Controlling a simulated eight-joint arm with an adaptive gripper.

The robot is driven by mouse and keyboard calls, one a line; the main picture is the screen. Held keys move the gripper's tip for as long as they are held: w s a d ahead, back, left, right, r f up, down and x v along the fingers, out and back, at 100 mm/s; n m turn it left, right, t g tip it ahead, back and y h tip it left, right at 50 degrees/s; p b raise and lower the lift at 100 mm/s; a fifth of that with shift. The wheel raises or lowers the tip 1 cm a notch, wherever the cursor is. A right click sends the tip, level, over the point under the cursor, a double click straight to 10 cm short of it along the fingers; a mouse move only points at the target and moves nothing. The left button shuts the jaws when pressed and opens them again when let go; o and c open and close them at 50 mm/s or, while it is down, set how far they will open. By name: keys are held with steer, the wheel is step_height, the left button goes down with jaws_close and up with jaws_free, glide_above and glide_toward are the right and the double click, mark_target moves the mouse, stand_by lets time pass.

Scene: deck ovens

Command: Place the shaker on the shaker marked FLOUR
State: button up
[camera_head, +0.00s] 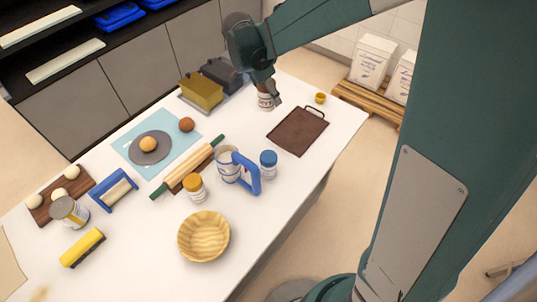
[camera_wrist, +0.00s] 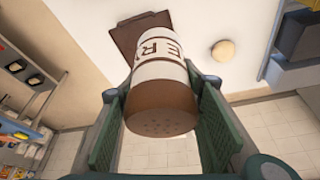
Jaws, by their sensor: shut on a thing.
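Two other shakers stand on the table: one with an orange lid (camera_head: 195,187) and one with a blue lid (camera_head: 268,164). Their labels are too small to read, so I cannot tell which is marked FLOUR.
A blue-handled jug (camera_head: 228,166) stands between the two shakers. The brown tray (camera_head: 298,131), a rolling pin (camera_head: 190,163) and a bowl (camera_head: 203,237) lie around them. Loaf tins (camera_head: 201,92) stand left of my gripper. The near right table edge is close to the blue-lidded shaker.

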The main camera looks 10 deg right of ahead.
step_height(320, 180, up, 2)
steer(key=m+p, duration=0.2)
glide_above(274, 154)
steer(key=shift+f, duration=0.1)
steer(key=shift+f, duration=2.8)
steer(key=shift+f, duration=0.1)
steer(key=shift+f, duration=2)
steer(key=shift+f+b, duration=0.1)
steer(key=shift+b, duration=0.3)
steer(key=o, duration=0.6)
steer(key=shift+f, duration=0.1)
steer(key=shift+c, duration=0.2)
steer(key=o, duration=0.4)
